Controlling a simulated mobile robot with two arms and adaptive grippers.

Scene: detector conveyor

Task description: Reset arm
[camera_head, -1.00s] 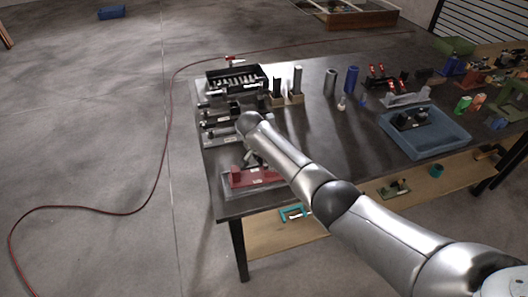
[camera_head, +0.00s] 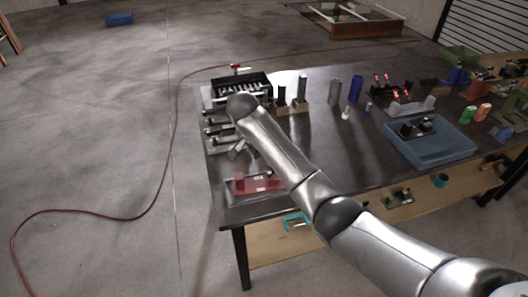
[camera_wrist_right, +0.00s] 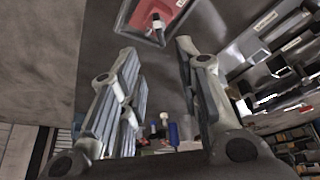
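My right arm (camera_head: 290,165) reaches in from the lower right over the left part of the dark table (camera_head: 320,150). In the head view its right gripper (camera_head: 240,150) is mostly hidden by the arm and shows only in part, above and behind the red fixture (camera_head: 257,184). In the right wrist view the right gripper (camera_wrist_right: 158,65) has its two fingers spread well apart, with nothing held between them. The red fixture also shows in that view (camera_wrist_right: 168,12), at the top, beyond the fingertips. My left arm and left gripper are not in view.
A black tray of parts (camera_head: 262,86) stands at the table's back left, with grey fixtures (camera_head: 213,131) in front. Upright cylinders (camera_head: 334,90), a blue bin (camera_head: 440,155) and several coloured parts lie to the right. The middle front of the table is fairly clear.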

